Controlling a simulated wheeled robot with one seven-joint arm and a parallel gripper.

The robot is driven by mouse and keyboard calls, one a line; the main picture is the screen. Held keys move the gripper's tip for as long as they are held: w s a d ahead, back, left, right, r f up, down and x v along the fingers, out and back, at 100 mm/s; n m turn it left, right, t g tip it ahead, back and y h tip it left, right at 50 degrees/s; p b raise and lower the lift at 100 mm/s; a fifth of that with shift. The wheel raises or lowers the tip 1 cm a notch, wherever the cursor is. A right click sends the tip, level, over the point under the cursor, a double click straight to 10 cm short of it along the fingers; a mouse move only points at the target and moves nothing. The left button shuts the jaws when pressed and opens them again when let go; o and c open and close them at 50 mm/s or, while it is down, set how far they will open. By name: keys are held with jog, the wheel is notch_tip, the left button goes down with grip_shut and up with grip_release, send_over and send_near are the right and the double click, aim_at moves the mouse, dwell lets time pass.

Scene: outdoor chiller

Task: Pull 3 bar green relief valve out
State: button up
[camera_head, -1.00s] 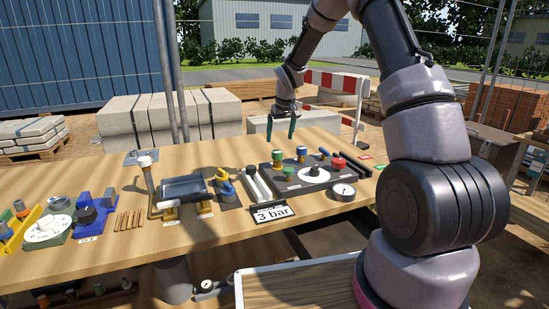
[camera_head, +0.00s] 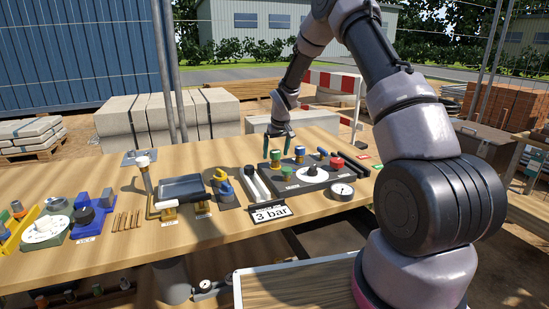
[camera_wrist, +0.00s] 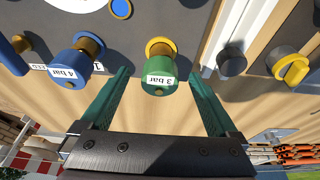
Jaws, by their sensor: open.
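The green relief valve labelled "3 bar" (camera_wrist: 158,76) has a brass collar and stands upside down in the centre of the wrist view. In the head view it (camera_head: 276,158) is at the far left corner of the dark panel (camera_head: 290,184). My gripper (camera_head: 278,147) is above it, fingers pointing down. In the wrist view, the open green fingers (camera_wrist: 158,84) lie one on each side of the valve, with a visible gap on both sides. Whether their tips reach down to the valve's level is hard to tell.
A blue valve labelled "4 bar" (camera_wrist: 70,68) stands close beside one finger. A dark grey knob (camera_wrist: 231,62) is past the other. The panel also bears a white dial (camera_head: 312,174) and a red knob (camera_head: 337,163). A "3 bar" sign (camera_head: 270,213) stands in front.

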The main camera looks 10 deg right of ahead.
aim_at(276, 151)
grip_shut()
jog(key=shift+r, duration=0.65)
jog(key=shift+r, duration=2.65)
jog(key=c, duration=1.1)
grip_release()
grip_shut()
